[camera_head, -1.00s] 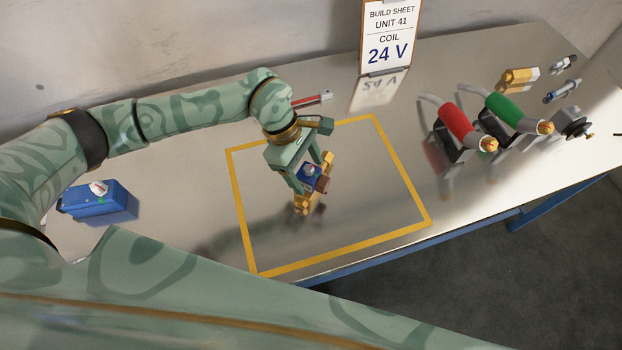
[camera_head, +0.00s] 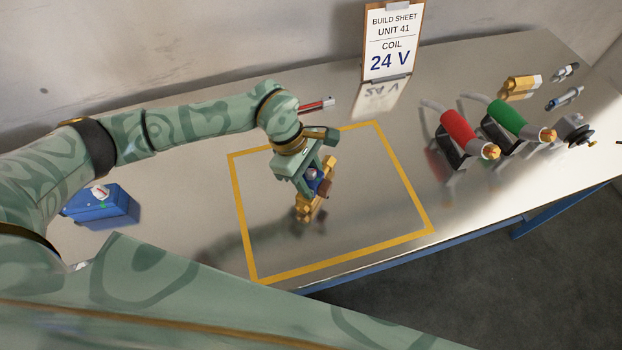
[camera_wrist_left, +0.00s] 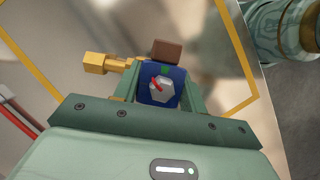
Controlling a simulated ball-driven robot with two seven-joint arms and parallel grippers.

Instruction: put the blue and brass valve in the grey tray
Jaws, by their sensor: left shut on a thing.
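The blue and brass valve (camera_head: 303,210) is inside the yellow outline on the steel bench. It has a yellow-brass body, a blue block and a brown end piece. My left gripper (camera_head: 318,178) is over it from above, shut on its blue block. In the left wrist view the blue block (camera_wrist_left: 158,84) sits between the fingers, with a grey knob and red pointer facing the camera; a brass end (camera_wrist_left: 96,63) sticks out to the left. The fingers hide part of the valve, and I cannot tell whether it touches the bench. No grey tray is visible.
A blue box (camera_head: 103,208) stands at the left. A build sheet stand (camera_head: 391,42) is at the back, near a red-handled tool (camera_head: 316,105). Red (camera_head: 458,127) and green (camera_head: 508,118) handled tools and small fittings (camera_head: 520,87) are at the right. The yellow outline's right half is clear.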

